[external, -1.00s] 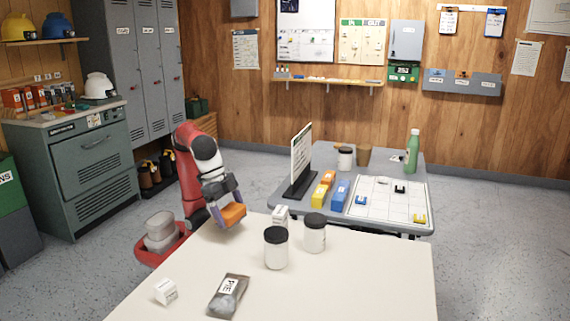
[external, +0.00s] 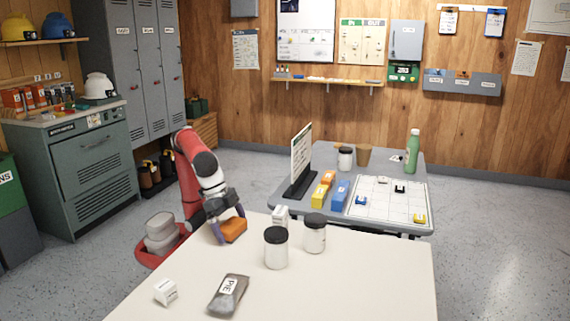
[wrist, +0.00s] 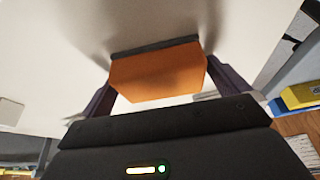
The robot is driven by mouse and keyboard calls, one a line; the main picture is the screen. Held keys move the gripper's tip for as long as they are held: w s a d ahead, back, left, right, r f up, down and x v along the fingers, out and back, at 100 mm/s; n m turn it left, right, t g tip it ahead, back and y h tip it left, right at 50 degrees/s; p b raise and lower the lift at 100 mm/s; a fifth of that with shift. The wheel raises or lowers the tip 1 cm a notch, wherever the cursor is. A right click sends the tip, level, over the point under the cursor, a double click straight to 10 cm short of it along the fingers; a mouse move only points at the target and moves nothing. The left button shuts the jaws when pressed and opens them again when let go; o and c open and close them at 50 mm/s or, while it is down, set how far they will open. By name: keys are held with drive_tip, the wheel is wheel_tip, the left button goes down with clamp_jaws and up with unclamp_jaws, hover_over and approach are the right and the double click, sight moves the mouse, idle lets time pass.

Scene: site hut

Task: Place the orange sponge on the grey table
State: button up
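The orange sponge (external: 234,231), with a dark grey layer on one face, is low over the left far edge of the cream table. My gripper (external: 229,224) points down with a finger on either side of it. In the wrist view the sponge (wrist: 158,76) sits between the two purple fingers (wrist: 158,82), which appear to press on its ends. I cannot tell whether the sponge touches the tabletop. The grey table (external: 390,165) stands beyond, to the right.
Near the sponge on the cream table (external: 340,285) are a small white box (external: 280,216) and two dark-lidded jars (external: 276,250) (external: 314,235). The grey table holds a sign (external: 301,155), yellow and blue blocks (external: 340,194), a green bottle (external: 412,152), a cup (external: 363,155) and a marked board (external: 388,202).

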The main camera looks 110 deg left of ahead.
sight(224, 222)
drive_tip(key=v, duration=0.2)
drive_tip(key=p+v, duration=0.1)
drive_tip(key=v, duration=0.4)
drive_tip(key=shift+w+d+r, duration=0.15)
drive_tip(key=shift+d+r, duration=0.15)
drive_tip(key=shift+r, duration=0.25)
